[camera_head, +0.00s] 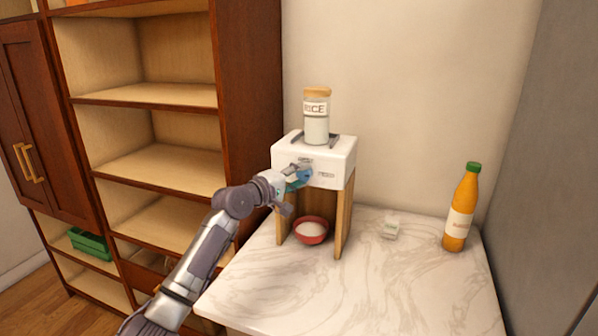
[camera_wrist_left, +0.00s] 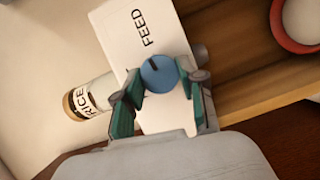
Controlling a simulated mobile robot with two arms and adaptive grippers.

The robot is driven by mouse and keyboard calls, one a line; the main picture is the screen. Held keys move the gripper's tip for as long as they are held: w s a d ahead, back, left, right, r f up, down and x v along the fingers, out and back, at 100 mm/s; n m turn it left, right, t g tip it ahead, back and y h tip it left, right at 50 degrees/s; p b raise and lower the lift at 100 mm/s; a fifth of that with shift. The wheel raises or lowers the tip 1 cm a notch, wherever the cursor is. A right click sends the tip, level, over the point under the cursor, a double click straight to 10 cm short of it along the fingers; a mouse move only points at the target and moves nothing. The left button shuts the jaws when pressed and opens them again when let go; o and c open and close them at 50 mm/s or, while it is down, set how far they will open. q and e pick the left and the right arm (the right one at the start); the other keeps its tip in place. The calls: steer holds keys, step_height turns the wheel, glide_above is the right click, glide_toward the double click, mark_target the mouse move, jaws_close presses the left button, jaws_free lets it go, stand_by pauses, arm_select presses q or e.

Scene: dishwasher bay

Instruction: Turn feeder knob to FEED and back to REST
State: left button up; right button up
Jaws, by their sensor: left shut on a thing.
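The feeder (camera_head: 345,150) is a white box on wooden legs, with a jar marked RICE (camera_head: 317,122) upright on top. Its round blue knob (camera_wrist_left: 158,73) has a dark mark near its edge, on the side toward the printed word FEED (camera_wrist_left: 148,29). My left gripper (camera_head: 296,179) reaches the feeder's front from the left. In the left wrist view its two fingers (camera_wrist_left: 160,92) are shut on the knob's sides. In the head view the gripper hides much of the knob. The REST label is not clearly readable. My right gripper is out of view.
A red bowl (camera_head: 311,239) with white contents stands under the feeder, between its legs. The front of the counter is clear.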

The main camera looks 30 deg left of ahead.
arm_select(q)
steer(key=shift+m+p, duration=0.35)
steer(key=shift+m, duration=0.15)
steer(key=shift+g, duration=0.3)
steer(key=o, duration=1.1)
steer(key=shift+o, duration=0.2)
steer(key=s+a+r, duration=0.1)
steer(key=s, duration=1)
steer(key=shift+s+a+r, duration=0.15)
steer(key=shift+s+a, duration=0.2)
steer(key=shift+s, duration=0.05)
